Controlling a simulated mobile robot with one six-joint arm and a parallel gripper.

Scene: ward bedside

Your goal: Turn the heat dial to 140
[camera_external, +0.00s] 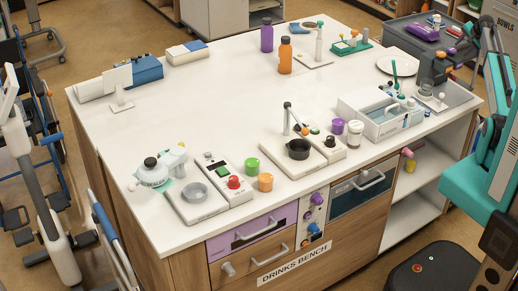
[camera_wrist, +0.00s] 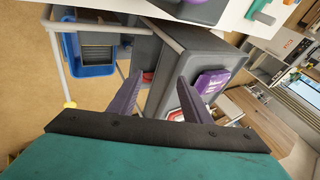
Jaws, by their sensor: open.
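The bench front has a narrow white control panel (camera_external: 306,222) between the purple drawer and the dark oven door. It carries a purple-grey knob (camera_external: 317,198) at the top and a blue knob (camera_external: 313,228) lower down. Which one is the heat dial, and any scale marks, are too small to read. My gripper (camera_wrist: 160,78) shows in the wrist view with two purple fingers apart and nothing between them. It faces a grey cart and the floor, and no dial shows there.
The purple drawer (camera_external: 252,235) is left of the panel. A black pan (camera_external: 299,149) and several cups stand above. Floor before the bench is partly open.

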